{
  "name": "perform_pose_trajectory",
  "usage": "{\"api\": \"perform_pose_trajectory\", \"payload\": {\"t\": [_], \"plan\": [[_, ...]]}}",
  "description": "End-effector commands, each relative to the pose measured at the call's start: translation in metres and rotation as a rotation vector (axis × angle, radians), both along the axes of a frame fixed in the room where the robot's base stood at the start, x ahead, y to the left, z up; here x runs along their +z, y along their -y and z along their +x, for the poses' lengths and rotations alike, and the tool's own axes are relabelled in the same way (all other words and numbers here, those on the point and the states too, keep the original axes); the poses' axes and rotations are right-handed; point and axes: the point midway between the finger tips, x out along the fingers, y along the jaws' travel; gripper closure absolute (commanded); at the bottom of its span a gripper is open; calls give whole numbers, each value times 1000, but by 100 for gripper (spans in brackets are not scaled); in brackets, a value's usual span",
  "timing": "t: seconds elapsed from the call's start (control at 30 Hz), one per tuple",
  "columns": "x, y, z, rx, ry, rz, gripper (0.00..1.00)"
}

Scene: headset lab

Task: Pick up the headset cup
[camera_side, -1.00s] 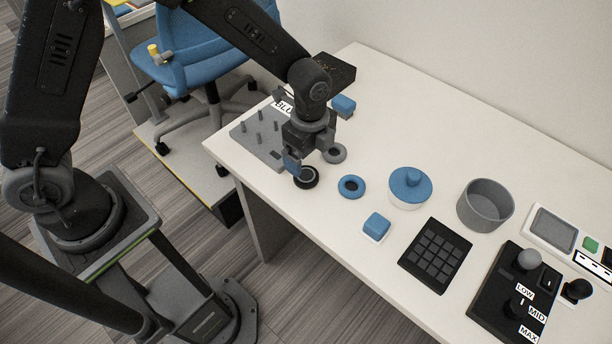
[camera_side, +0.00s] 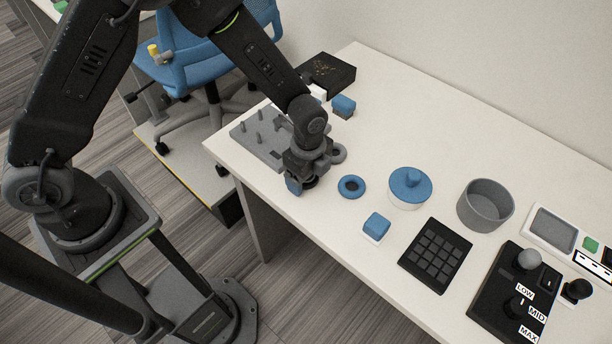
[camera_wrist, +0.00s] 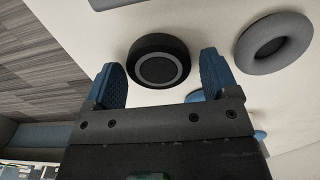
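The headset cup is a round black piece with a grey ring on its face. In the wrist view the cup (camera_wrist: 158,60) lies on the white table, just ahead of and between my two blue-padded fingertips. My gripper (camera_wrist: 162,76) is open, with a gap on both sides of the cup. In the side view my gripper (camera_side: 308,178) is low over the table and hides most of the cup. I cannot tell there how far the fingers reach down around it.
A grey ring cushion (camera_side: 338,153) lies close behind my gripper, also in the wrist view (camera_wrist: 273,40). A blue ring (camera_side: 352,187) lies to the right. A grey pegged plate (camera_side: 250,133) is at the left. A blue-lidded pot (camera_side: 408,186) and keypad (camera_side: 435,255) stand farther right.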

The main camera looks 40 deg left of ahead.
Motion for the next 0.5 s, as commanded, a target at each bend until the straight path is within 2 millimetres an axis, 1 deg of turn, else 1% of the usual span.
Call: {"api": "perform_pose_trajectory", "payload": {"t": [0.03,0.07,0.43,0.47,0.5], "plan": [[0,0,0,0,0,0,24],[0,0,0,0,0,0,27],[0,0,0,0,0,0,63],[0,0,0,0,0,0,65],[0,0,0,0,0,0,65]]}}
